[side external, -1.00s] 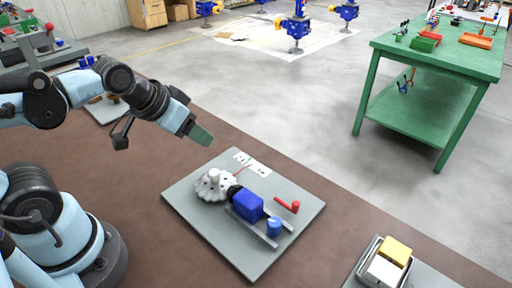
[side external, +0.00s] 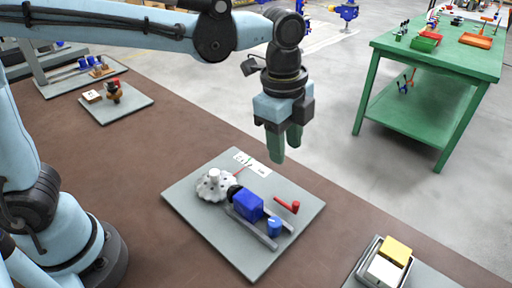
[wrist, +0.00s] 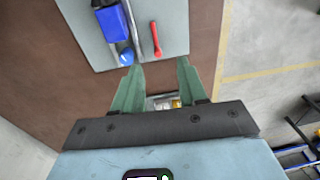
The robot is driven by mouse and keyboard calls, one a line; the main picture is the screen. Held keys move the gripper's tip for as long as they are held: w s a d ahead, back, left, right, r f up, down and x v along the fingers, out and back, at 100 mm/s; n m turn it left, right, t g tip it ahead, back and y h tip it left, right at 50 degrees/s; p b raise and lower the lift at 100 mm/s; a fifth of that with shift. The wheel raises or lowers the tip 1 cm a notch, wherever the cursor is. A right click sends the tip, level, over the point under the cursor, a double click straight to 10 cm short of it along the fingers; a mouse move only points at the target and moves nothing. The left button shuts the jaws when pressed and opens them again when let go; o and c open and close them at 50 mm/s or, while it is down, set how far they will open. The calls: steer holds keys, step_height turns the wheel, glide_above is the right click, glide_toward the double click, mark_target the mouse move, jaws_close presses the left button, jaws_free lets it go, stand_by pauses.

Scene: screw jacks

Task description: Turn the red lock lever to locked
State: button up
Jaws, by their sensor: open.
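The red lock lever (side external: 288,205) lies near the right edge of a grey plate (side external: 228,245), beside a blue block (side external: 247,204) and a round blue knob (side external: 274,226). In the wrist view the red lever (wrist: 156,39) is above the fingertips in the picture, to the right of the blue knob (wrist: 127,57). My gripper (side external: 286,155) has green fingers pointing down. It is well above the plate and apart from the lever. In the wrist view its fingers (wrist: 158,65) are spread with nothing between them.
A white knobbed wheel (side external: 214,185) and a white label card (side external: 252,162) are on the same plate. A tray with yellow and white blocks (side external: 388,262) stands at the lower right. A green bench (side external: 437,60) is farther back. The brown table between the plates is clear.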

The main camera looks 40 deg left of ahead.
mark_target(296, 203)
steer(key=d+f+m, duration=0.1)
steer(key=f, duration=0.3)
steer(key=d+f+m, duration=0.1)
steer(key=f, duration=0.3)
steer(key=d+f+m, duration=0.1)
steer(key=d+f, duration=0.1)
steer(key=f, duration=0.3)
steer(key=shift+w+f+g, duration=0.1)
steer(key=shift+g, duration=0.3)
steer(key=shift+c, duration=0.2)
jaws_close()
